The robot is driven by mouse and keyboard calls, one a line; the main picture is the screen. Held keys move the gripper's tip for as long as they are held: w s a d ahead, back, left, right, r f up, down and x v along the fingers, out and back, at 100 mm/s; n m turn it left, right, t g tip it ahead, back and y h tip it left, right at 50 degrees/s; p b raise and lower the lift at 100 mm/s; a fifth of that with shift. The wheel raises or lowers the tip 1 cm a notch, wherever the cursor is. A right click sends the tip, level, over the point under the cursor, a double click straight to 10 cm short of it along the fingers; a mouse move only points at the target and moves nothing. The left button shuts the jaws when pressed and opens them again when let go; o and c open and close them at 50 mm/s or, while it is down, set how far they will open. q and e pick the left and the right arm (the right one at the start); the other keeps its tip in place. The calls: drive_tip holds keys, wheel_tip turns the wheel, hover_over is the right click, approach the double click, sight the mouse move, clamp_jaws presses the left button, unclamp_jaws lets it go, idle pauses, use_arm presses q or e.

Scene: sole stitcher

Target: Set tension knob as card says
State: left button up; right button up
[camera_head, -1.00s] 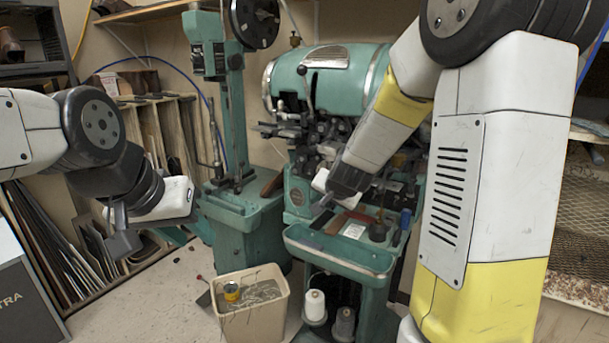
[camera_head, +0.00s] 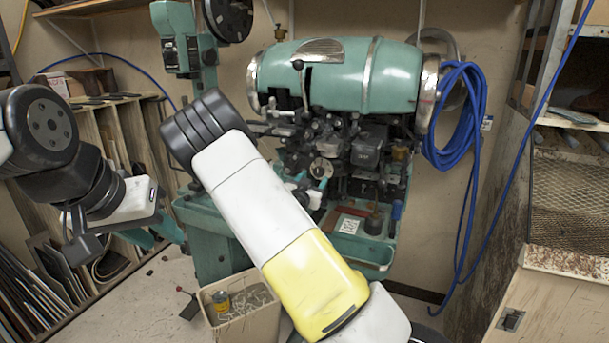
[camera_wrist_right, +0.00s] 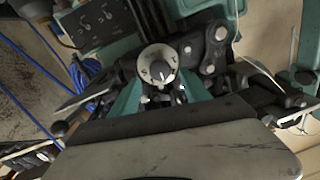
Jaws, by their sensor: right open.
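A round pale dial with a grey tension knob at its centre (camera_wrist_right: 159,71) faces the right wrist view. Dark marks ring it, too small to read. In the head view the dial (camera_head: 321,168) is on the front of the green stitcher (camera_head: 340,80). My right gripper (camera_wrist_right: 172,80) is open, with its fingers apart on either side of the dial in the picture; I cannot tell whether they touch anything. In the head view my right forearm partly hides it. A white card (camera_head: 349,226) lies in the machine's tray, its print unreadable. My left gripper (camera_head: 82,246) hangs at the left, away from the machine.
A bin (camera_head: 243,315) stands on the floor before the machine. A blue hose (camera_head: 462,120) hangs at its right. A red item (camera_head: 350,211) and a dark pot (camera_head: 374,223) sit in the tray. A wooden rack (camera_head: 120,130) stands left, a mesh-fronted cabinet (camera_head: 570,195) right.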

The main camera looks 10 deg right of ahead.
sight(317, 172)
drive_tip(key=shift+x, duration=2.35)
drive_tip(key=shift+c, duration=0.4)
clamp_jaws()
drive_tip(key=shift+n, duration=0.4)
drive_tip(key=n, duration=0.3)
drive_tip(key=shift+n, duration=0.4)
drive_tip(key=shift+a+n+g, duration=0.1)
drive_tip(key=shift+n+g, duration=0.2)
drive_tip(key=shift+n, duration=1.7)
